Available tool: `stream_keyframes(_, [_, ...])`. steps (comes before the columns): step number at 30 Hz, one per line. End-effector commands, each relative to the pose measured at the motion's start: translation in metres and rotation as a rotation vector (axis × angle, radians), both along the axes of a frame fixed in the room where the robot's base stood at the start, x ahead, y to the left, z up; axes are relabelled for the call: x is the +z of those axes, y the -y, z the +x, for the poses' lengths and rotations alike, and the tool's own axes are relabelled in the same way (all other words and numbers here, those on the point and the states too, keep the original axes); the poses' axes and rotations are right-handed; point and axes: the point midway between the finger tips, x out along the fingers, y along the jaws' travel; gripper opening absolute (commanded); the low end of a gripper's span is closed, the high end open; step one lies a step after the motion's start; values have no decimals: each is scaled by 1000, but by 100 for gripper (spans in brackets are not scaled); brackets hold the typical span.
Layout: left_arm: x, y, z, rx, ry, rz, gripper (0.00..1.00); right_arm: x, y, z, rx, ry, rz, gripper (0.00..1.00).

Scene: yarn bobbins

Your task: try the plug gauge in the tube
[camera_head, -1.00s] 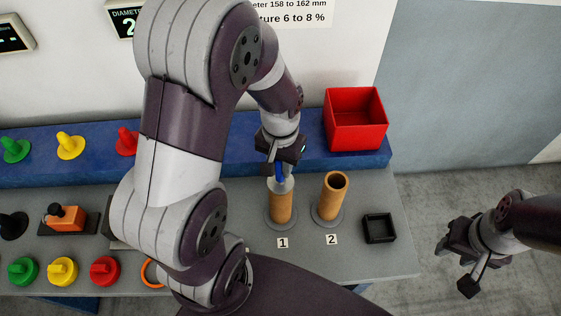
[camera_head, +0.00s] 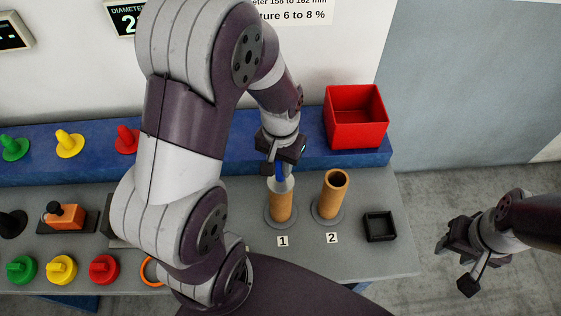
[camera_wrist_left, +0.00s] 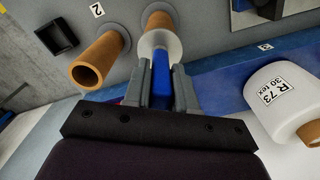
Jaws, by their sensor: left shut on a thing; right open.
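My left gripper (camera_head: 281,168) is shut on the blue handle of the plug gauge (camera_wrist_left: 161,72). In the left wrist view the blue handle stands between the two fingers. The gauge's pale, silvery disc (camera_head: 281,184) is at the top of the tan tube on stand 1 (camera_head: 281,207). I cannot tell how far the gauge is inside the tube. A second tan tube (camera_head: 332,193) stands upright on stand 2, open at the top and empty as far as I see. My right gripper (camera_head: 463,262) is open and empty, off the right end of the table.
A black square tray (camera_head: 379,227) lies right of stand 2. A red bin (camera_head: 356,135) sits on the blue shelf (camera_head: 230,146) behind. Coloured cones and knobs are at the left. A white bobbin (camera_wrist_left: 285,98) labelled R 73 shows in the left wrist view.

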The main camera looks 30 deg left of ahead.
Motion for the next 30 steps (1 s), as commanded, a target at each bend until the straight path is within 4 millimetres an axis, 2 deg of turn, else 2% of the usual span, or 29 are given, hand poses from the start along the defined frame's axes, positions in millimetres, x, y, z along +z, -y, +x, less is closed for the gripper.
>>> stream_keyframes(7, [4,0,0,0,1,0,0,4,0,0,0,0,0,43])
stream_keyframes(30, [47,0,0,0,1,0,0,45,0,0,0,0,0,43])
